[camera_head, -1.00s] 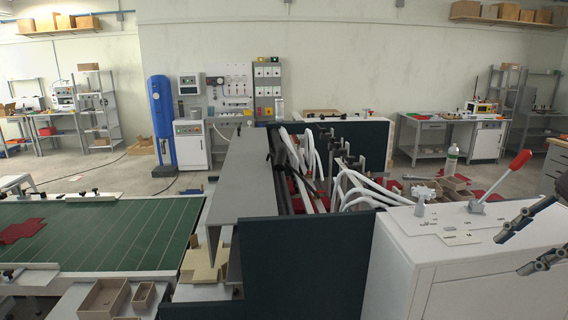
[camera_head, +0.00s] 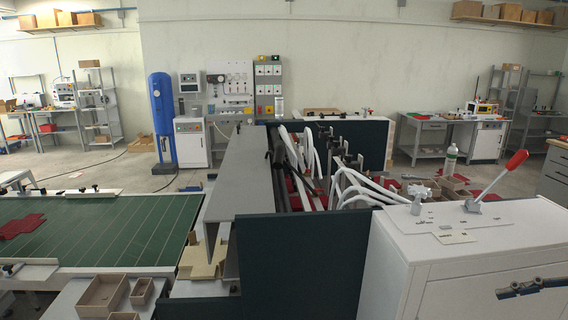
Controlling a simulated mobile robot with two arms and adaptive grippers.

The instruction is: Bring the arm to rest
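My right gripper (camera_head: 530,288) shows low at the right edge of the head view, in front of the white cabinet (camera_head: 490,258). It is seen nearly edge-on, so its opening cannot be told, and I see nothing held in it. My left gripper and arm are out of view.
The white cabinet carries a red-knobbed lever (camera_head: 515,162) and a small white valve-like handle (camera_head: 419,191). A dark machine panel (camera_head: 300,268) stands to its left. A green conveyor table (camera_head: 100,235) bears red sheet pieces (camera_head: 20,226). Small open boxes (camera_head: 103,292) lie at the front left.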

